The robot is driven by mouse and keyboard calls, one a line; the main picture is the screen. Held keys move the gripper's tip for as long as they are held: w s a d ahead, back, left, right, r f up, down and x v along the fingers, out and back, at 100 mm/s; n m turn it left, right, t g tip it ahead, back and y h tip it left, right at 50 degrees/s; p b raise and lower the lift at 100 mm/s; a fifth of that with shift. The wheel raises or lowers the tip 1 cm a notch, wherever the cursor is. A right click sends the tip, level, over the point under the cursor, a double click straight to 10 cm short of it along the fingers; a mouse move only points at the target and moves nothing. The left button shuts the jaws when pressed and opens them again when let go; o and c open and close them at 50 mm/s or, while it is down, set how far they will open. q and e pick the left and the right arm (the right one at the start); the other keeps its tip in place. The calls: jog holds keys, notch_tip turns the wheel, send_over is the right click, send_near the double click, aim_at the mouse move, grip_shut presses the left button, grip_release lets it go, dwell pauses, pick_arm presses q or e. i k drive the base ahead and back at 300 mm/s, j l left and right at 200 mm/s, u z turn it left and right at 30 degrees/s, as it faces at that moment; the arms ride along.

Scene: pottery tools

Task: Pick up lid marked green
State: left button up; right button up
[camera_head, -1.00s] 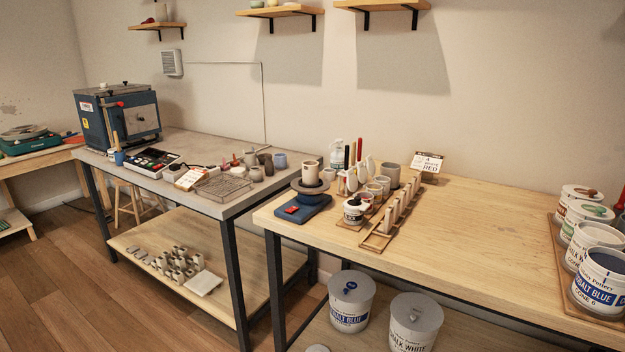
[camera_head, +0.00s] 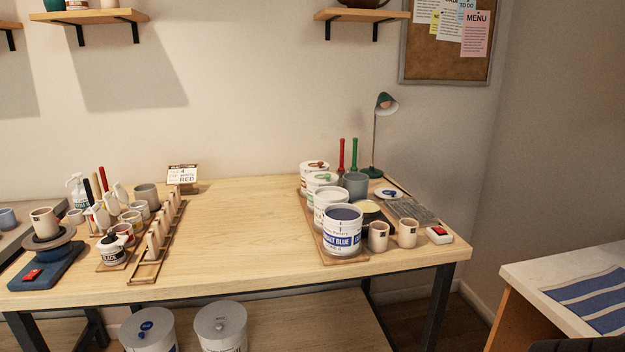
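The lid marked green (camera_head: 322,178) is a pale round lid with a green patch on top. It sits on a white bucket, second from the back in a row on the right part of the wooden table. The bucket behind it has a lid with a reddish-brown mark (camera_head: 314,165). In front of it stand a white bucket (camera_head: 331,205) and the open cobalt blue bucket (camera_head: 342,240). Neither of my grippers shows in the head view.
A green-handled tool (camera_head: 354,154) and a red-handled one (camera_head: 341,154) stand behind the row. A grey cup (camera_head: 355,187), a blue-marked lid (camera_head: 389,193) and two beige mugs (camera_head: 407,232) are to its right. The table's middle (camera_head: 240,230) is clear.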

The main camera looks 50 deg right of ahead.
aim_at(315, 177)
jog(key=z, duration=1.75)
jog(key=i+j, duration=0.05)
